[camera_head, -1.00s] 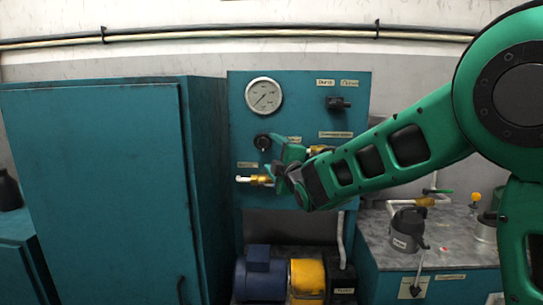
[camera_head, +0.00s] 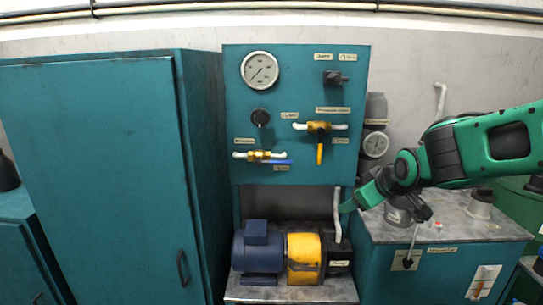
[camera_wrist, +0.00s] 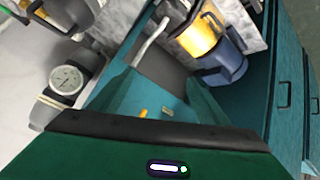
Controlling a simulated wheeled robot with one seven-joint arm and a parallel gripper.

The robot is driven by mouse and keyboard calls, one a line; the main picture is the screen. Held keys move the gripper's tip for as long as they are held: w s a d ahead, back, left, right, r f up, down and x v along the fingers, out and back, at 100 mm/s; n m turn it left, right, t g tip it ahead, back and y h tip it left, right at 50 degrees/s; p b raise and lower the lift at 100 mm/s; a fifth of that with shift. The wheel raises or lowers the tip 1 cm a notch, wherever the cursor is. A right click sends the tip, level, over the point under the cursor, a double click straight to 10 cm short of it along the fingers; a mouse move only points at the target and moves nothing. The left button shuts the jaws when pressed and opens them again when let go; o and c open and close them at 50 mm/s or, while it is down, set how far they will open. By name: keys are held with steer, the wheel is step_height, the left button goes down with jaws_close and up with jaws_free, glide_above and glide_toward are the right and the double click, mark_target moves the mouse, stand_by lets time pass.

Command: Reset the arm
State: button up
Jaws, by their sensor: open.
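My arm reaches in from the right edge of the head view. My green gripper (camera_head: 352,203) points left, in front of the gap between the teal valve panel (camera_head: 300,95) and the counter cabinet (camera_head: 440,262). It is open and I see nothing held in it. It appears clear of the valves, though its depth is hard to judge. In the wrist view, the green gripper housing (camera_wrist: 160,155) with a small light fills the bottom. The pressure gauge (camera_wrist: 66,80) shows there at the left and the blue and yellow motor (camera_wrist: 200,38) at the top.
The panel carries a round gauge (camera_head: 260,70), a black knob (camera_head: 260,117), a yellow-handled valve (camera_head: 319,140) and a blue-handled valve (camera_head: 262,156). The motor (camera_head: 265,255) sits below. A tall teal cabinet (camera_head: 95,170) stands left. The space before the panel is clear.

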steer(key=s+d+f+m+g, duration=0.2)
steer(key=s+d+m, duration=0.1)
steer(key=s, duration=0.5)
steer(key=s+d+f+m+g+h, duration=0.1)
steer(key=s+d+f+m+g, duration=0.1)
steer(key=s+d, duration=0.4)
steer(key=s+d+f+m+g, duration=0.2)
steer(key=s+d+m+g, duration=0.1)
steer(key=s, duration=0.8)
steer(key=shift+d+f+m+h, duration=0.4)
steer(key=shift+d+m, duration=0.3)
steer(key=shift+d, duration=0.1)
steer(key=s+d+m+g, duration=0.1)
steer(key=s, duration=0.2)
steer(key=s+d+m, duration=0.1)
steer(key=s, duration=0.2)
steer(key=s+d+m+g, duration=0.1)
steer(key=s+d, duration=0.1)
steer(key=s, duration=0.1)
steer(key=shift+s+f+g+y, duration=0.25)
steer(key=shift+f+g+y, duration=0.05)
steer(key=shift+y, duration=0.1)
steer(key=shift+c, duration=0.2)
